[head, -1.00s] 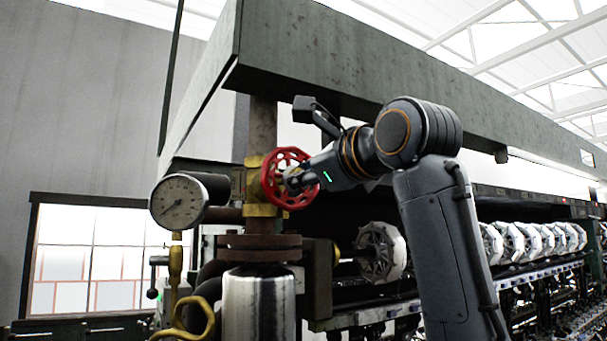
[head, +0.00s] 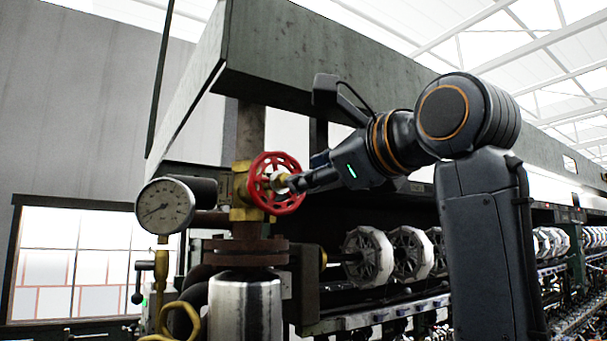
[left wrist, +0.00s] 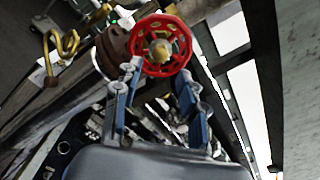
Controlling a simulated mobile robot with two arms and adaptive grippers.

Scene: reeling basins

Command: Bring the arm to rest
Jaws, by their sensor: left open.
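A red handwheel (head: 257,199) with a pale yellowish hub sits on a brass valve (head: 241,192) on a vertical pipe in the head view. My left gripper (head: 293,184) is just right of the wheel, its fingertips overlapping the wheel's right side in the picture. In the left wrist view, the wheel (left wrist: 137,51) lies beyond the tips of my left gripper (left wrist: 158,75). The two fingers are spread apart with nothing between them. The wheel seems clear of the fingers, though the exact gap is hard to judge. My right gripper is not in view.
A round pressure gauge (head: 163,206) stands left of the valve. A heavy grey beam (head: 330,62) runs above my arm. Behind is a long machine with several pale reels (head: 368,257). A shiny metal cylinder (head: 245,308) stands below the valve.

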